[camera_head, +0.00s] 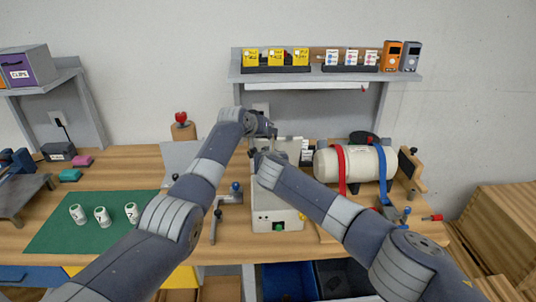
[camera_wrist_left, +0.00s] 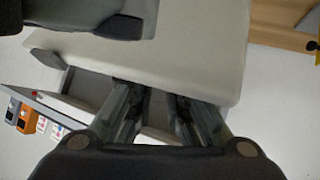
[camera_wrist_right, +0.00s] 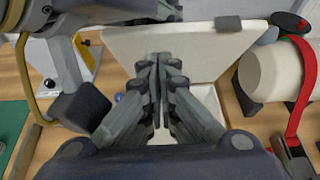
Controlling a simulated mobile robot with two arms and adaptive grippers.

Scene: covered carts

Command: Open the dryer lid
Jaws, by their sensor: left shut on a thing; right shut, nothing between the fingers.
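The dryer (camera_head: 275,216) is a beige box with a green button on its front, standing on the bench. Its pale lid (camera_wrist_right: 215,52) stands tilted up behind the white body (camera_wrist_right: 208,130) in the right wrist view. The lid also fills much of the left wrist view (camera_wrist_left: 195,55). My left gripper (camera_wrist_left: 155,95) is shut at the lid's edge, on the lid; in the head view it is partly hidden by the arms. My right gripper (camera_head: 257,154) is shut and empty in front of the raised lid. Its closed fingertips (camera_wrist_right: 160,62) show in the right wrist view.
A white tank (camera_head: 360,165) with red and blue straps stands right of the dryer. A wall shelf (camera_head: 325,78) hangs above. A green mat (camera_head: 60,235) with small white containers lies left. A metal clamp (camera_head: 222,207) stands close to the dryer's left side.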

